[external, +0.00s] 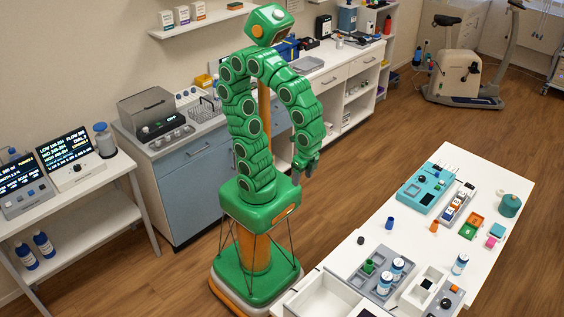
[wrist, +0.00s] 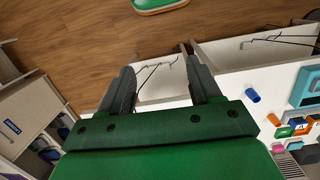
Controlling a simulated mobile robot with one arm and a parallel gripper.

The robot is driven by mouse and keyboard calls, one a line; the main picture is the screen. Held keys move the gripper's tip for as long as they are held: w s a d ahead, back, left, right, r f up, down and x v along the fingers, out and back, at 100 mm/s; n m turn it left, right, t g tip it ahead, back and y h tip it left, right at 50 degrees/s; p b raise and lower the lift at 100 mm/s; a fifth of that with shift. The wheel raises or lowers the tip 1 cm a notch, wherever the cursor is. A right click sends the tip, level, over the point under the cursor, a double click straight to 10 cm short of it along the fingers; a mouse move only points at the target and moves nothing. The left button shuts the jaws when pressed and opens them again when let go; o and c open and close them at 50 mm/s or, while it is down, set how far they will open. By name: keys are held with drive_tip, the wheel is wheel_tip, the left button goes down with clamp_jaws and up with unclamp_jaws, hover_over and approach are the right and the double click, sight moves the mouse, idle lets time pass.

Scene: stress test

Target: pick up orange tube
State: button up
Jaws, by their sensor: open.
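The orange tube (external: 434,226) stands on the white table in the external view, right of a small blue tube (external: 390,223). In the wrist view a small orange piece (wrist: 273,119) beside the blue tube (wrist: 252,96) appears to be the same tube. My gripper (external: 306,167) hangs from the green arm, left of the table and well apart from the tube. In the wrist view my gripper (wrist: 162,82) has its two dark fingers spread with nothing between them.
The white table (external: 378,208) also holds a teal tray (external: 425,188), an orange box (external: 475,219), a green box (external: 467,232), a pink block (external: 491,242) and a grey tray (external: 354,278) with white bottles. Bare tabletop surrounds the orange tube.

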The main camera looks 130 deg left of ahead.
drive_tip(key=w+a+t, duration=0.1)
drive_tip(key=w+a, duration=0.2)
drive_tip(key=w, duration=0.5)
drive_tip(key=w+a, duration=0.2)
drive_tip(key=w, duration=0.7)
drive_tip(key=m+t, duration=0.2)
hover_over(435, 225)
drive_tip(key=s+a, duration=0.1)
wheel_tip(435, 225, down, 20)
drive_tip(key=shift+s+a+f, duration=0.15)
drive_tip(key=shift+a+f, duration=0.1)
drive_tip(key=shift+w+f, duration=0.2)
drive_tip(key=shift+f, duration=1)
drive_tip(key=shift+w+f, duration=0.2)
drive_tip(key=shift+f, duration=0.95)
drive_tip(key=shift+w+f, duration=0.2)
drive_tip(key=shift+f, duration=1)
drive_tip(key=c, duration=1.1)
drive_tip(key=shift+o, duration=0.2)
drive_tip(key=shift+r, duration=0.1)
